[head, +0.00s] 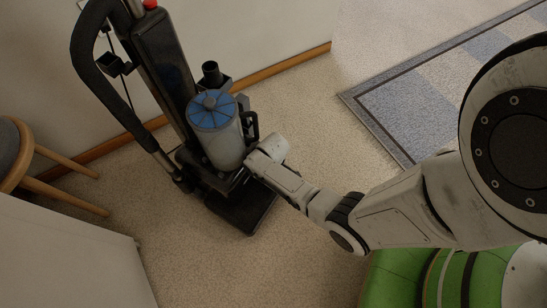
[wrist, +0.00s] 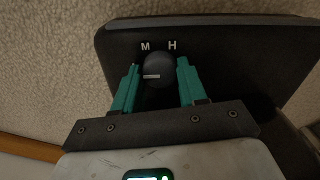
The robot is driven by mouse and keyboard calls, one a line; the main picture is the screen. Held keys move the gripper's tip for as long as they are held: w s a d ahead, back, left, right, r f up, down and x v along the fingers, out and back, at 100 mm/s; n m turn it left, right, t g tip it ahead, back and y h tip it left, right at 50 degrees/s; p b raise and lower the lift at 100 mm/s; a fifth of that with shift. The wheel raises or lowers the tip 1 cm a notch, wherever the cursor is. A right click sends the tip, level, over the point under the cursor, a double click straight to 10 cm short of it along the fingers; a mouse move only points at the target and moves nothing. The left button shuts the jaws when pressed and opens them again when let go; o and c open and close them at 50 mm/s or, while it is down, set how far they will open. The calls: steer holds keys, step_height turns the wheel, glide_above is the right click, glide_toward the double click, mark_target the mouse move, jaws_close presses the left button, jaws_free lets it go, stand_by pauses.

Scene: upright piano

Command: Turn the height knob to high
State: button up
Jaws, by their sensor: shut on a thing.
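The height knob (wrist: 161,66) is a round dark knob on the black vacuum head (wrist: 225,50). Its white pointer mark points left in the wrist view, below the letter M and away from the letter H. My gripper (wrist: 158,68) has its teal fingers on either side of the knob and is shut on it. Any marking behind the left finger is hidden. In the head view the upright vacuum cleaner (head: 215,150), with a blue-topped canister, stands on the carpet. My arm reaches down to its base, and the knob and fingertips are hidden there.
A wooden-legged stool (head: 50,180) and a white furniture surface (head: 70,255) are at the left. A wall with a wooden baseboard (head: 285,66) runs behind the vacuum. A blue and grey rug (head: 420,110) lies at the right. Carpet between them is clear.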

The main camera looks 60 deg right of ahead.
steer(key=shift+c, duration=1.2)
steer(key=shift+r+m+p, duration=0.1)
steer(key=shift+m+p, duration=0.35)
steer(key=shift+m, duration=1.05)
steer(key=o, duration=1.1)
steer(key=shift+c, duration=0.2)
step_height(320, 180, up, 11)
steer(key=p, duration=0.7)
steer(key=shift+f, duration=0.2)
